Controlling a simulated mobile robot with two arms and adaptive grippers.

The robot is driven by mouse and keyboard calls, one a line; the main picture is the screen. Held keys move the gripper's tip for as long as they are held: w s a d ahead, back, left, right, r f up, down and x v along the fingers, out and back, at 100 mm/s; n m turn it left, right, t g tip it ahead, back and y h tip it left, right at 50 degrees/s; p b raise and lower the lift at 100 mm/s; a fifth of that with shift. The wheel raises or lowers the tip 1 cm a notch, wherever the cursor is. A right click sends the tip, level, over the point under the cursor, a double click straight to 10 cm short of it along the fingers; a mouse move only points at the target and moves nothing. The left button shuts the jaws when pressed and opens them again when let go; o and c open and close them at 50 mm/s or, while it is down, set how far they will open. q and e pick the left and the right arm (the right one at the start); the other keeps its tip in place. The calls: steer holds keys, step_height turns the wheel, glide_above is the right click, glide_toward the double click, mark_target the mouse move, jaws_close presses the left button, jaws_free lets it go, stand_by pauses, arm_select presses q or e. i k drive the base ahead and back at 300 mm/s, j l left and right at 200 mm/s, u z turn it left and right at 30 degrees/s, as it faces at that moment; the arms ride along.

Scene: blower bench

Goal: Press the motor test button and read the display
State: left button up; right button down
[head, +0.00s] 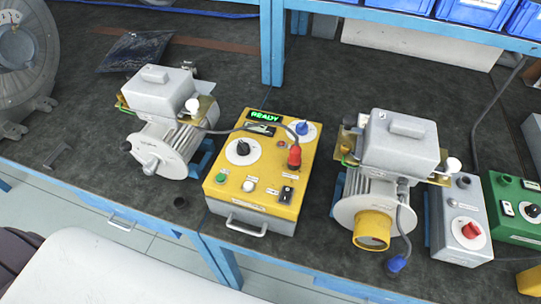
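A yellow test box (250,208) sits near the bench's front edge, middle of the head view. Its small display (265,116) at the back reads READY in green letters. On its top are a green button (221,177), a white button (249,185), a black knob (243,147), a blue knob (302,128) and a black rocker switch (286,194). Their labels are too small to read, so I cannot tell which is the motor test button. A red plug (294,157) stands in the box with a grey cable. Neither of my grippers is in view.
A grey motor unit (162,145) stands left of the box, and another (394,150) with a yellow outlet stands right. A grey box (461,222) and a green box (516,205) are at far right. Blue bins (480,12) stand behind. The box's front top is unobstructed.

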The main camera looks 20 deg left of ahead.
mark_target(220, 178)
steer(key=u, duration=1)
